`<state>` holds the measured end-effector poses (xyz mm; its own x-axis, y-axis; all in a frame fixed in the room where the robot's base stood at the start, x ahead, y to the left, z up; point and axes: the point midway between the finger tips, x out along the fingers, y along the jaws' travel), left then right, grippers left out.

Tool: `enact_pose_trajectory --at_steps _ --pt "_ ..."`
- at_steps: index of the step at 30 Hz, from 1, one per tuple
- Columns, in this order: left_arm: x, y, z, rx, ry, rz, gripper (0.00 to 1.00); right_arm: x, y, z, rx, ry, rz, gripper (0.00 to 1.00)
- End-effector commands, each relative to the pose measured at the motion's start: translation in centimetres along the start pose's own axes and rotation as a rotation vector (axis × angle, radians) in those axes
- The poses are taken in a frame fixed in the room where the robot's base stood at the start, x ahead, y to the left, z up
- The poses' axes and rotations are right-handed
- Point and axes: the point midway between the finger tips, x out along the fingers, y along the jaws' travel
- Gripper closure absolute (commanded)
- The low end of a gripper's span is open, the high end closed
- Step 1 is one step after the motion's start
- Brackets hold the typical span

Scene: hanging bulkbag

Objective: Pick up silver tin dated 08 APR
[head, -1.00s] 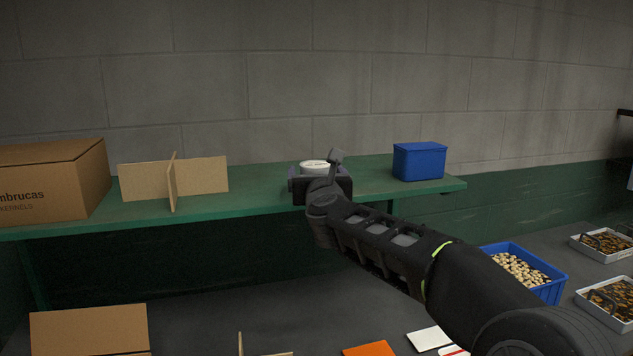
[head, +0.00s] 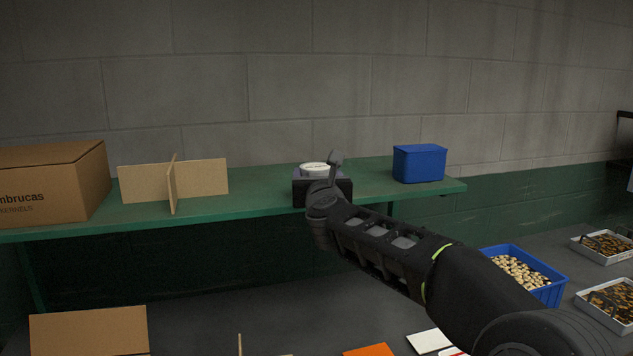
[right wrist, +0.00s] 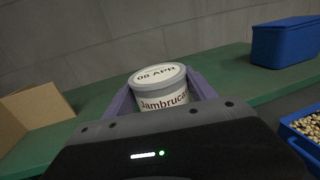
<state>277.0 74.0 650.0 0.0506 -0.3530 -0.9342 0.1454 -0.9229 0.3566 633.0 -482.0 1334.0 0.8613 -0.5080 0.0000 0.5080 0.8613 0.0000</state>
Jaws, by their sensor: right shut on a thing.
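The silver tin (right wrist: 160,90) has a white lid label reading "08 APR" and a side label reading "Jambruca…" in the right wrist view. In the head view its pale lid (head: 316,168) shows above my right gripper at the green shelf (head: 250,201). My right gripper (right wrist: 160,98) is shut on the tin, with one purple-grey finger on each side of it. In the head view the right gripper (head: 321,184) hides most of the tin, so I cannot tell whether it touches the shelf. My left gripper is not in view.
On the shelf, a blue bin (head: 419,163) stands to the right; a cardboard divider (head: 200,178) and a carton (head: 55,185) stand to the left. Below are a blue crate of pale pieces (head: 520,272), white trays (head: 608,306) and a cardboard box (head: 90,330).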

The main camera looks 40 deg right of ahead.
Motion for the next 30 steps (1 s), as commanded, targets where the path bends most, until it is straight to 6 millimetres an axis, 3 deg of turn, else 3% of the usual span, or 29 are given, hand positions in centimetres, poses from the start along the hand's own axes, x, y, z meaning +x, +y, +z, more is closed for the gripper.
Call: enact_pose_trajectory --at_steps 7,15,21,30 --pt "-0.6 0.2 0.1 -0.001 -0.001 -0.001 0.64 0.0 0.0 1.7 0.001 -0.002 0.0 0.85" --pt "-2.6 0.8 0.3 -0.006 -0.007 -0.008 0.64 0.0 0.0 7.0 0.003 -0.004 0.0 0.85" --pt "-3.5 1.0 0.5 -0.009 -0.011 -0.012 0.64 0.0 0.0 9.7 0.001 -0.002 0.0 0.85" --pt "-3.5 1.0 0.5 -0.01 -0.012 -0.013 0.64 0.0 0.0 10.1 0.0 -0.001 0.0 0.85"
